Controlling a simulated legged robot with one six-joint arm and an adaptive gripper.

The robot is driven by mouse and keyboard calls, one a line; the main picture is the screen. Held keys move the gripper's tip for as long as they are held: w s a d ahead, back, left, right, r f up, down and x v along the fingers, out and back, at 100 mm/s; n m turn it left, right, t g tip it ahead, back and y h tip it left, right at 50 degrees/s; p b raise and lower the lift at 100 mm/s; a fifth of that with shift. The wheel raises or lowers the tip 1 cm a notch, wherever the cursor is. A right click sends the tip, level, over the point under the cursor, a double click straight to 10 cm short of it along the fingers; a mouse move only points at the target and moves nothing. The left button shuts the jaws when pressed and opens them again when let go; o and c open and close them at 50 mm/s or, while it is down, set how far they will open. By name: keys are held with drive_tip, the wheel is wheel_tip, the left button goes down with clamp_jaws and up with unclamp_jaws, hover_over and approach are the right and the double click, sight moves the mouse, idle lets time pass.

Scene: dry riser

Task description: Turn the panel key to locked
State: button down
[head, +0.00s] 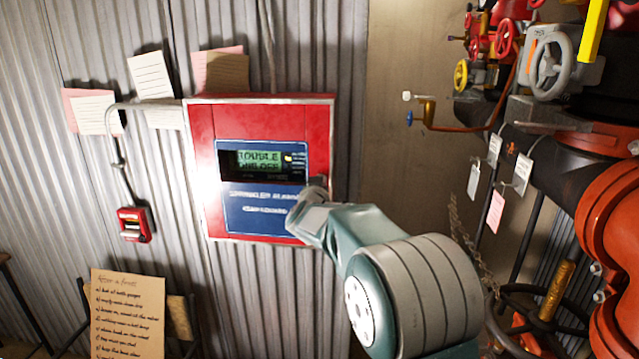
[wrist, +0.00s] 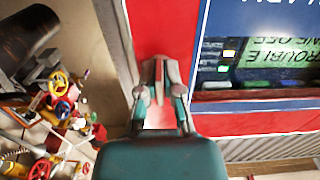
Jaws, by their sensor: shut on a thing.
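The red panel (head: 200,125) hangs on the corrugated wall in the head view and also fills the middle of the wrist view (wrist: 160,28). Its green display (head: 258,159) reads something like "TROUBLE", with a blue label plate (head: 255,212) below. My gripper (head: 316,188) is at the panel's right side, right of the blue plate. In the wrist view my gripper (wrist: 160,72) has its fingers closed together at the red face. The panel key is hidden by the fingers, and I cannot make out which way it is turned.
A small red call box (head: 134,225) is on the wall at lower left, with paper notes (head: 151,77) above. Red pipes (head: 610,230) and valve handwheels (head: 550,64) crowd the right side. A handwritten sheet (head: 128,312) stands at the lower left.

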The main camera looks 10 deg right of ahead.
drive_tip(key=c, duration=0.8)
unclamp_jaws()
drive_tip(key=shift+a+f, duration=0.1)
drive_tip(key=shift+f, duration=0.15)
drive_tip(key=shift+r, duration=0.15)
drive_tip(key=v, duration=1.2)
drive_tip(key=shift+a, duration=0.1)
